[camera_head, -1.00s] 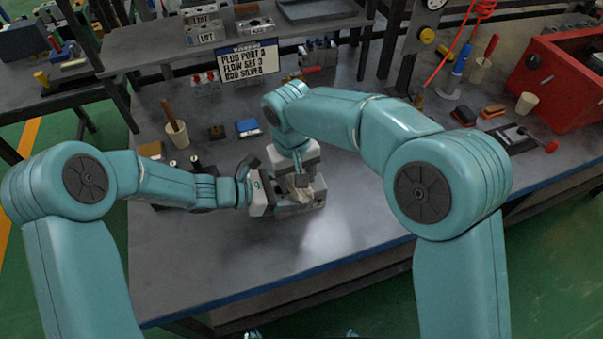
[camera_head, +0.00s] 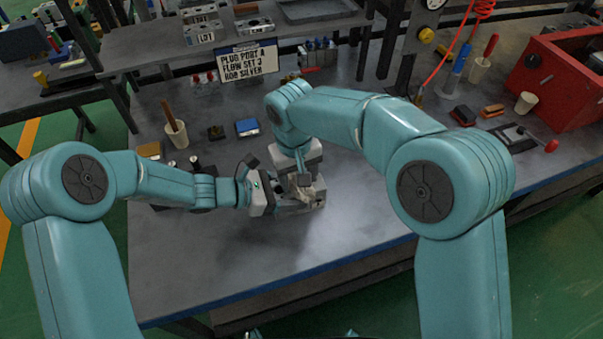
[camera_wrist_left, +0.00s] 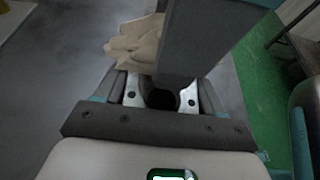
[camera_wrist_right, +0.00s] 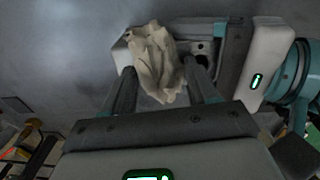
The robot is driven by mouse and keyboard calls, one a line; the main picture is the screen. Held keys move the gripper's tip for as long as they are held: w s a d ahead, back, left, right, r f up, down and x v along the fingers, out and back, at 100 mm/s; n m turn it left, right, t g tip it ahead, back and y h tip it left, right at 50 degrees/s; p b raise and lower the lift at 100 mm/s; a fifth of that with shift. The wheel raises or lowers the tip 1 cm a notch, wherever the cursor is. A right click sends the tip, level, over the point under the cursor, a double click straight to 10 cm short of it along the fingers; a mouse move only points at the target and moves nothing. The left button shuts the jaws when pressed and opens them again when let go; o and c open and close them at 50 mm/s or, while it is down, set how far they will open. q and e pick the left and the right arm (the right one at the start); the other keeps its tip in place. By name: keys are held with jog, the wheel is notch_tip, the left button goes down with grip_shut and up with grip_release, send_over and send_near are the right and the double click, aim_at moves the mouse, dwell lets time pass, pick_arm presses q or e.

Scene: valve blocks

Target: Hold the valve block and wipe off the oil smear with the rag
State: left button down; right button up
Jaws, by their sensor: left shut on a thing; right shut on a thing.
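The grey metal valve block (camera_head: 315,206) lies low over the bench near its middle, largely hidden by my grippers and the rag. My left gripper (camera_head: 279,202) comes in from the left and is shut on the valve block. The beige crumpled rag (camera_wrist_right: 156,64) lies on top of the block in the right wrist view. My right gripper (camera_head: 304,182) reaches from above and is shut on the rag, which it presses against or holds close to the block. The rag also shows in the left wrist view (camera_wrist_left: 137,46). No oil smear is visible; the rag covers part of the top.
A cup with a brown-handled tool (camera_head: 177,134), a blue box (camera_head: 248,128) and a small dark block (camera_head: 216,132) stand behind my left arm. A sign (camera_head: 249,61) stands at the back. A red bin (camera_head: 565,75) is far right. The bench front is clear.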

jog(key=shift+s+a, duration=0.2)
jog(key=shift+a, duration=0.35)
jog(key=shift+w+d, duration=0.2)
jog(key=shift+d, duration=0.4)
jog(key=shift+w+d, duration=0.15)
jog(key=shift+d, duration=0.4)
jog(key=shift+s+a, duration=0.15)
jog(key=shift+a, duration=0.45)
jog(key=shift+r, duration=3.5)
jog(key=shift+f, duration=3.15)
